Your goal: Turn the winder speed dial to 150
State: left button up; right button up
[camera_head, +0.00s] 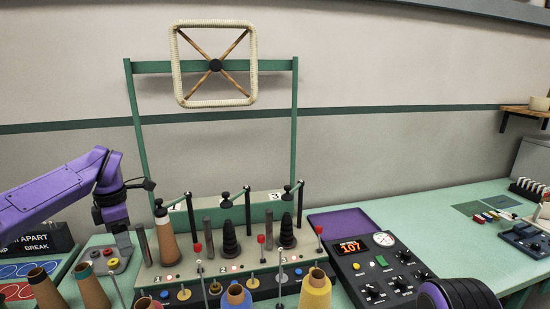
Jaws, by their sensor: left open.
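A dark control panel (352,283) stands on the bench right of centre. Its red display (351,248) reads 107, and a round white gauge (384,240) sits beside it. Several black knobs with white markings are on the panel, including one at its front (373,291) and one at its upper right (405,255). Their labels are too small to read, so I cannot tell which is the winder speed dial. My left gripper (122,245) points down, open, at the left, well away from the panel. A purple part of my right arm shows at the bottom right; its gripper is out of view.
A green frame (296,130) carrying a square wound hoop (215,65) stands behind a winder bed with spindles, cones and red-knobbed levers. Yarn cones stand along the front. A purple tray (340,222) lies behind the panel.

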aim_at(401, 283)
jog(key=k, duration=1)
